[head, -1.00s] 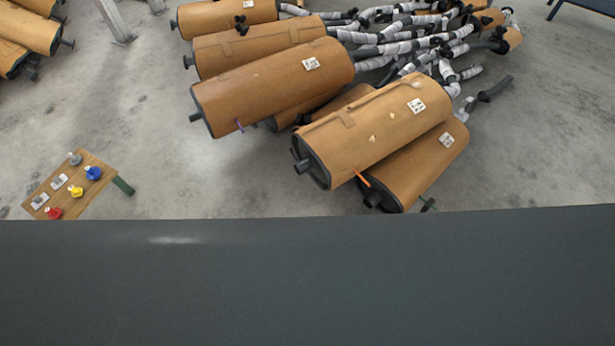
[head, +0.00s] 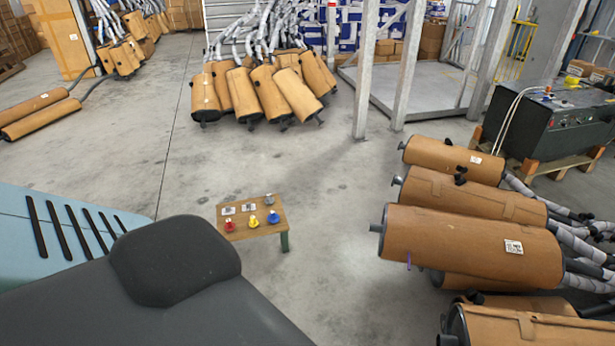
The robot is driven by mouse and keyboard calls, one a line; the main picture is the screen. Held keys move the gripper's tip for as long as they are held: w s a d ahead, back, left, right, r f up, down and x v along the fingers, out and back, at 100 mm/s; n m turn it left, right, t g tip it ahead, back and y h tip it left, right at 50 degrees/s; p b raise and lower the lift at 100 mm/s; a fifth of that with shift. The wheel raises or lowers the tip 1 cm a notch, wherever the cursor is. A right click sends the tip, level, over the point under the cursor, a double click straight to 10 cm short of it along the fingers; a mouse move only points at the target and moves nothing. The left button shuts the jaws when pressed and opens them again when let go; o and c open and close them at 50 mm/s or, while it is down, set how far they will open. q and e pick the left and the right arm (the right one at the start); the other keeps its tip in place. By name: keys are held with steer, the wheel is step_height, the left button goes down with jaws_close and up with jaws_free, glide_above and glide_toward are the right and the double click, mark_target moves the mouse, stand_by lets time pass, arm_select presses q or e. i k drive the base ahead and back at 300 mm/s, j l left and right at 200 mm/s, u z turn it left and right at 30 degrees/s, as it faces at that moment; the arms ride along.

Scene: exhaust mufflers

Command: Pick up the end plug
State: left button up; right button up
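A small wooden table (head: 262,230) stands on the floor near the middle of the head view. On it are small coloured plug-like pieces: a red one (head: 229,226), a yellow one (head: 253,222), a blue one (head: 273,217) and a grey one (head: 269,199). They stand apart from one another. I cannot tell which of them is the end plug. Neither of my grippers shows in the head view, so nothing is seen touching these pieces.
Brown-wrapped mufflers (head: 470,238) are piled at the right, their ends sticking out toward the table. More mufflers (head: 248,92) lie at the back. Metal posts (head: 366,70) and a dark machine (head: 550,120) stand at the back right. Floor around the table is clear.

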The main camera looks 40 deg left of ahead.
mark_target(229, 226)
steer(key=u, duration=0.4)
steer(key=j+u, duration=0.1)
steer(key=u, duration=0.7)
steer(key=j+u, duration=0.1)
steer(key=u, duration=0.7)
steer(key=i+u, duration=0.15)
steer(key=u, duration=0.9)
steer(key=i+l+u, duration=0.15)
steer(key=l+u, duration=0.2)
steer(key=i+l+u, duration=0.1)
steer(key=l+u, duration=0.6)
steer(key=l, duration=0.65)
steer(key=l+u, duration=0.15)
steer(key=l, duration=1.7)
steer(key=i, duration=0.05)
